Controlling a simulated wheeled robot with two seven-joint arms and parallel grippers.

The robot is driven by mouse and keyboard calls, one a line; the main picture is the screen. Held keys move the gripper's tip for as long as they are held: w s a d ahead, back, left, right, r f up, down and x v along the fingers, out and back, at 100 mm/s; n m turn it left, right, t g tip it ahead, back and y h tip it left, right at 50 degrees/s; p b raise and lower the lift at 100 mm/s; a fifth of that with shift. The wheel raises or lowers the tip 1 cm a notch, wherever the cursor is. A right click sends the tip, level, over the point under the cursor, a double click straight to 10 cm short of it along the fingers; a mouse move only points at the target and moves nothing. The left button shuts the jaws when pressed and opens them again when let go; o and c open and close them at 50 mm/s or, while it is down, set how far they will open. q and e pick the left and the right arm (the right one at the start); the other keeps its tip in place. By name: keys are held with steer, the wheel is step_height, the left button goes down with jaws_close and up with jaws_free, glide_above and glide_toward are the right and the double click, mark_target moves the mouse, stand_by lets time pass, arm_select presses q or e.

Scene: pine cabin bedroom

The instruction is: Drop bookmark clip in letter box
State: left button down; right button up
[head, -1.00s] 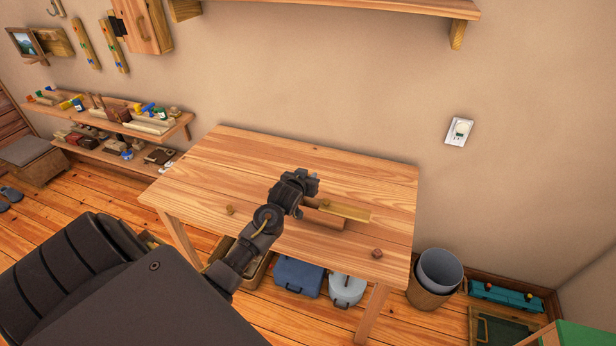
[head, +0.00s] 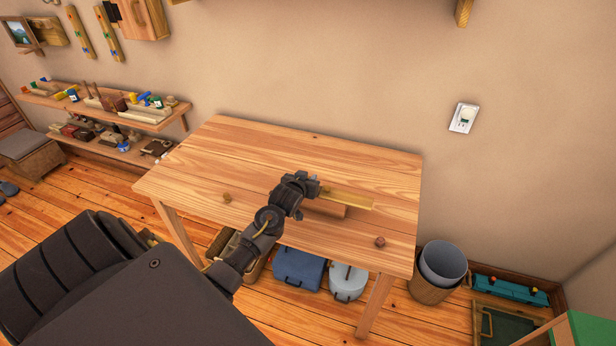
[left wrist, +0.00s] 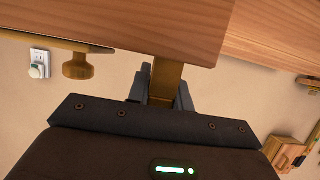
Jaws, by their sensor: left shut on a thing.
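My left gripper (head: 305,186) is over the middle of the wooden table (head: 230,150). It is shut on a narrow brass-coloured strip, probably the bookmark clip, seen between the fingers in the left wrist view (left wrist: 166,80). A long yellowish strip (head: 347,200) shows just right of the gripper in the head view, above a brown wooden block (head: 326,209). I cannot tell whether it is the held piece. A wooden face fills the top of the wrist view (left wrist: 160,25), close to the fingers. I cannot identify a letter box for certain. My right gripper is not in view.
Round wooden knobs (head: 380,242) show toward the table's near side. Wall shelves (head: 110,110) with small items are at left. A blue case (head: 299,268) and bins (head: 442,264) stand below and beside the table. The table's back is clear.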

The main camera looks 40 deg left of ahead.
arm_select(q)
steer(key=c, duration=1.2)
jaws_free()
steer(key=shift+o, duration=0.2)
steer(key=v, duration=1.1)
steer(key=shift+b, duration=0.4)
steer(key=shift+f, duration=0.15)
